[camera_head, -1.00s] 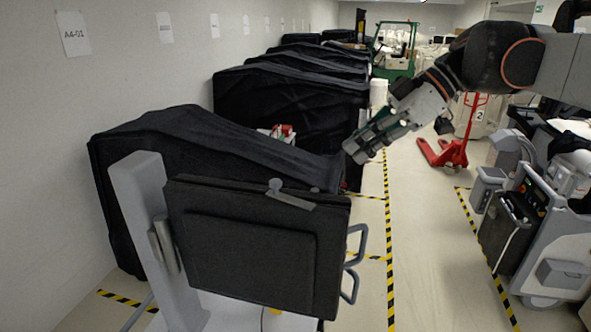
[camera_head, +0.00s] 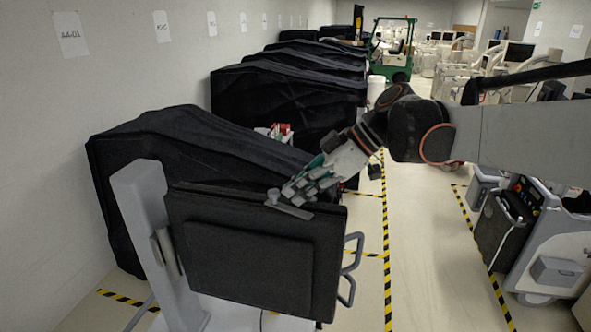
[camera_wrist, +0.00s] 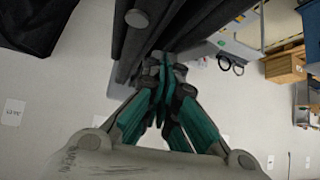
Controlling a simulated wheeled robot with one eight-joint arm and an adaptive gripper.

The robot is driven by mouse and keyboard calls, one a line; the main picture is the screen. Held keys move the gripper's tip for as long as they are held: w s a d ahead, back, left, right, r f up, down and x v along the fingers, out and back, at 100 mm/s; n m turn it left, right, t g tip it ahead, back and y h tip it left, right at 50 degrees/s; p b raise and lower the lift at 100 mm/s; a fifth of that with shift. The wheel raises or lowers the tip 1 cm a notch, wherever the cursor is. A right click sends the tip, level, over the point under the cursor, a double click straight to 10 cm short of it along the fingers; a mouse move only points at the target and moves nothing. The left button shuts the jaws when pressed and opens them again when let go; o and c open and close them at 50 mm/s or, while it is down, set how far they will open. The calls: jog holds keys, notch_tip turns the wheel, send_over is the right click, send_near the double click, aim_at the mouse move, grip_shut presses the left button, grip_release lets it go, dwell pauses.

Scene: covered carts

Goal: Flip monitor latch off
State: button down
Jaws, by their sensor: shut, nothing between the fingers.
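The dark folded monitor (camera_head: 250,255) stands in front of a grey post in the head view. The latch (camera_head: 291,210) is a flat grey bar with a round knob, lying along the monitor's top edge. My gripper (camera_head: 290,191) reaches in from the right, its shut, empty fingertips close by the knob and bar. Contact cannot be told. In the wrist view my gripper (camera_wrist: 163,62) has teal-padded fingers together, pointing at the dark monitor edge (camera_wrist: 187,22). A round grey knob (camera_wrist: 137,18), likely the latch's, shows just left of the fingertips.
Black covered carts (camera_head: 290,105) line the left wall behind the monitor. A grey handle (camera_head: 352,262) juts from the monitor's right side. A white equipment cart (camera_head: 553,240) stands at the right. The floor aisle (camera_head: 425,255) between is clear.

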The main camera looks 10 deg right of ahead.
jog(key=shift+a, duration=0.1)
dwell(0.3)
jog(key=shift+a+f+n+g+b, duration=0.25)
jog(key=shift+n+g+b, duration=0.3)
jog(key=shift+b, duration=0.35)
jog(key=shift+s+a+r, duration=0.25)
jog(key=shift+a, duration=0.05)
jog(key=shift+w+d, duration=0.1)
jog(key=shift+d, duration=0.1)
jog(key=shift+w+d, duration=0.2)
jog(key=shift+d, duration=0.45)
